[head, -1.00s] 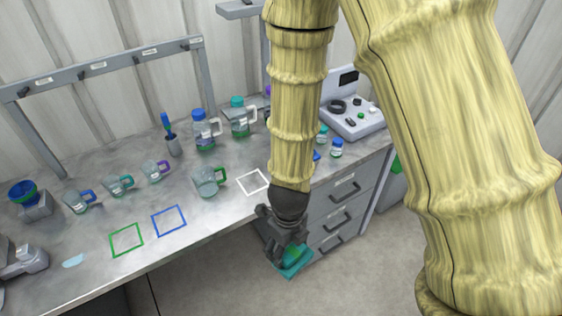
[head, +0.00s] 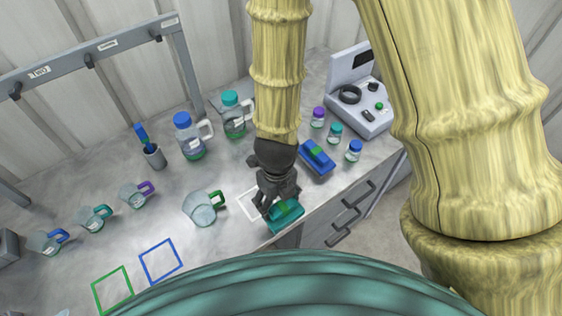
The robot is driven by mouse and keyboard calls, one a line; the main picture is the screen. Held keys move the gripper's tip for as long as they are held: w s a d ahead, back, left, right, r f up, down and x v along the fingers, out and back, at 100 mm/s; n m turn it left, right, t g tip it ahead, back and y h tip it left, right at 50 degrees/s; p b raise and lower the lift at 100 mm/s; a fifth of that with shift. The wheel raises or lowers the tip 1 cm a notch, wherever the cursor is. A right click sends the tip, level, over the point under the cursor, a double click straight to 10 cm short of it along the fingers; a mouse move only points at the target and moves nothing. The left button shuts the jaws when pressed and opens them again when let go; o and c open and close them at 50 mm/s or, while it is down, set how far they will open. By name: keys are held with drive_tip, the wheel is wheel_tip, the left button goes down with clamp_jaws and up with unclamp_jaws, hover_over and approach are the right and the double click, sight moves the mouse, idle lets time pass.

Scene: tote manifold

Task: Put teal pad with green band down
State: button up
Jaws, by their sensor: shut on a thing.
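The teal pad with a green band (head: 286,218) is held in my gripper (head: 279,201), which is shut on it. The pad is at the front edge of the bench, close to the white outlined square (head: 248,205) and partly over its right side in the picture. I cannot tell whether the pad touches the bench top. The fingers and wrist hide part of the white square.
A blue pad with a green band (head: 316,157) lies right of my wrist. Small capped jars (head: 335,133) and a control box (head: 362,105) are behind it. A green-handled jug (head: 204,208) stands left. Blue (head: 161,244) and green (head: 124,272) outlined squares are bare.

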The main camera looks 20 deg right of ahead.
drive_tip(key=w+d, duration=0.1)
drive_tip(key=w, duration=0.3)
drive_tip(key=w+d+f+b, duration=0.1)
drive_tip(key=w+d, duration=0.1)
drive_tip(key=w, duration=0.1)
drive_tip(key=w+d, duration=0.2)
drive_tip(key=w, duration=0.2)
drive_tip(key=shift+w+f+b, duration=0.15)
drive_tip(key=shift+w+b, duration=0.2)
drive_tip(key=shift+b, duration=0.05)
drive_tip(key=shift+w+d, duration=0.25)
drive_tip(key=shift+w, duration=0.3)
drive_tip(key=shift+w+f+b, duration=0.15)
drive_tip(key=shift+w+b, duration=0.15)
drive_tip(key=shift+w, duration=0.1)
drive_tip(key=shift+s+f+b, duration=0.25)
drive_tip(key=shift+f+b, duration=0.65)
drive_tip(key=shift+b, duration=0.25)
drive_tip(key=shift+w+f+b, duration=0.15)
drive_tip(key=shift+f+b, duration=0.55)
drive_tip(key=shift+f, duration=0.05)
drive_tip(key=shift+r, duration=0.1)
